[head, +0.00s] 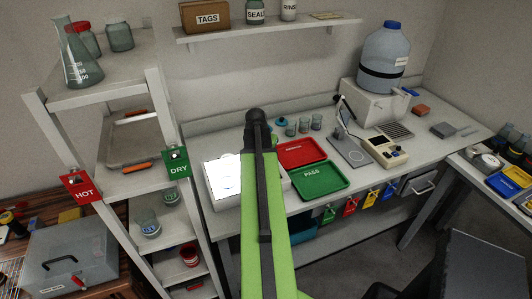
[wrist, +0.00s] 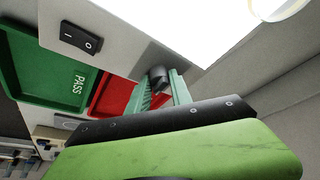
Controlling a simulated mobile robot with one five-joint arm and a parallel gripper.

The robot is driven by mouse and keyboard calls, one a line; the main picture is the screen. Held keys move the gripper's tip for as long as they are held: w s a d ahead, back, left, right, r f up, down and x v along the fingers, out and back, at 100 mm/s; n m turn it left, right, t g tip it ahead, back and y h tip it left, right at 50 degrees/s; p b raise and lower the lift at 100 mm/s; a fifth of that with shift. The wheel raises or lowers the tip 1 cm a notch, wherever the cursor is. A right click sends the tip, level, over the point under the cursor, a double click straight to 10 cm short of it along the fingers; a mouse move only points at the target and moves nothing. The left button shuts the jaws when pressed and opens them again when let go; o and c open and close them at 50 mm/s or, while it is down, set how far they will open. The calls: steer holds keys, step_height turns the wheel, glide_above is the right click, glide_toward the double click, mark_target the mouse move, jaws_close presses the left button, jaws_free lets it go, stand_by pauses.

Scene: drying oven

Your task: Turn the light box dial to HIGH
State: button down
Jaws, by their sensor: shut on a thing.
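The light box (head: 224,182) stands on the bench in the head view, with its top panel glowing white. My arm covers its right part, and its dial is hidden there. In the wrist view the light box (wrist: 215,20) shows its bright panel, its grey rim and a black I/O rocker switch (wrist: 80,38). The dark round dial (wrist: 157,76) sits near the corner of the rim. The teal fingers of my gripper (wrist: 162,90) are shut on the dial, one on each side. The dial's marks and setting cannot be read. My gripper is hidden in the head view.
A red tray (head: 302,152) and a green PASS tray (head: 320,181) lie just right of the light box. Small beakers (head: 303,125) stand behind them. A shelf rack with a green DRY tag (head: 177,162) stands close on the left.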

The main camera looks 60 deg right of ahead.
steer(key=shift+m, duration=0.3)
stand_by(0.4)
steer(key=c, duration=1.2)
jaws_free()
steer(key=shift+o, duration=0.2)
steer(key=shift+r, duration=0.1)
steer(key=p+v, duration=1.6)
steer(key=v, duration=0.1)
steer(key=shift+r, duration=0.2)
steer(key=shift+w+f, duration=0.1)
